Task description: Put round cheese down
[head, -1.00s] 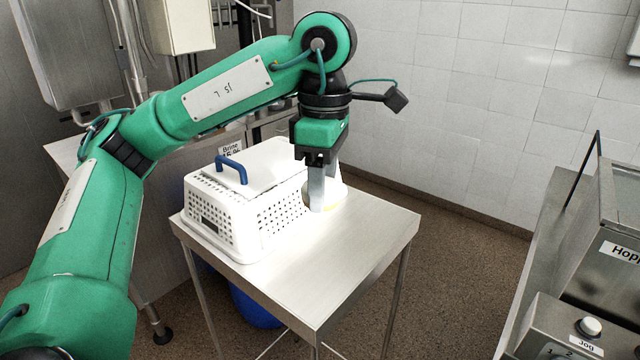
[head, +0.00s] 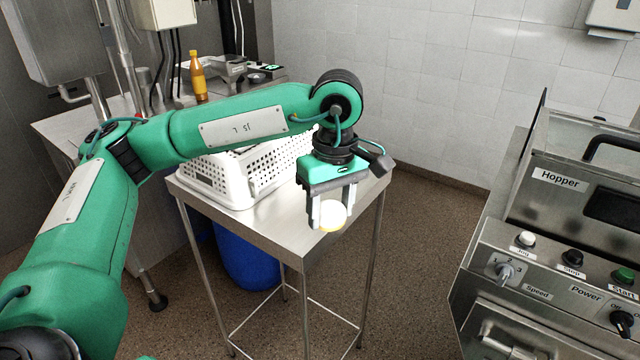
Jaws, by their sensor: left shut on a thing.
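The round cheese (head: 333,215) is a small pale, cream-coloured round piece with a yellowish lower edge. My left gripper (head: 328,212) is shut on it, with a finger on its left side and the right finger partly hidden. The cheese shows over the front right part of the steel table (head: 262,222). I cannot tell whether it touches the tabletop or hangs just above it. My right gripper is not in view.
A white perforated basket (head: 232,185) stands on the table's left and back part, partly behind my left arm. A blue drum (head: 245,262) is under the table. A steel hopper machine (head: 560,200) with knobs stands at the right. An orange bottle (head: 198,78) stands behind.

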